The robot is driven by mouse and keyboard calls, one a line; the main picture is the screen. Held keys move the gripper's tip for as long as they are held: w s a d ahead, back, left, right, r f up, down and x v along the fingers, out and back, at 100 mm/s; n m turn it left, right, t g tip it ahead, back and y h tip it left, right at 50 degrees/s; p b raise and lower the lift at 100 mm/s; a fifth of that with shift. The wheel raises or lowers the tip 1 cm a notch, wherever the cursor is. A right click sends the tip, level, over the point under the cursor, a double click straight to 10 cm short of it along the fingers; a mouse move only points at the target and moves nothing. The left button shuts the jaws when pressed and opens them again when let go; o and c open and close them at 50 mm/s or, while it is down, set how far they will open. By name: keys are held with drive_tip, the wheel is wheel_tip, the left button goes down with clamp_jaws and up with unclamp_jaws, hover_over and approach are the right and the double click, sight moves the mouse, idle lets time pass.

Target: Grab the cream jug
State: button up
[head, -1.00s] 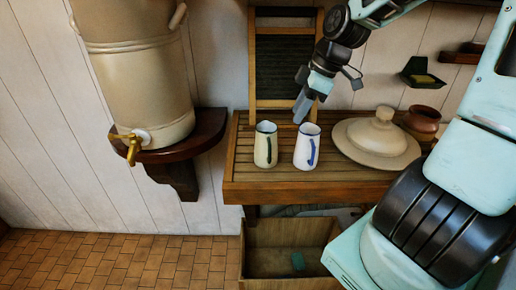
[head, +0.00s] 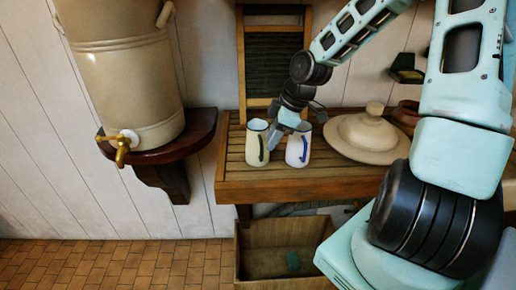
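The cream jug (head: 257,143), with a dark green handle, stands upright at the left front of the slatted wooden counter (head: 240,185). A whiter jug (head: 296,152) with a blue rim and blue handle stands just right of it. My gripper (head: 275,136) reaches down from behind, with its tip in the gap between the two jugs, close to the cream jug's right side. The tip is small and partly hidden by the jugs. I cannot tell whether the fingers are open or whether they touch a jug.
A lidded beige dish (head: 367,139) and a brown pot (head: 408,113) stand to the right on the counter. A washboard (head: 262,62) leans behind the jugs. A large urn (head: 125,80) with a brass tap sits on a shelf at left. A wooden crate (head: 262,240) is below.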

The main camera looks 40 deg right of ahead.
drive_tip(key=x, duration=0.5)
drive_tip(key=shift+a+f, duration=0.2)
drive_tip(key=shift+a, duration=0.2)
clamp_jaws()
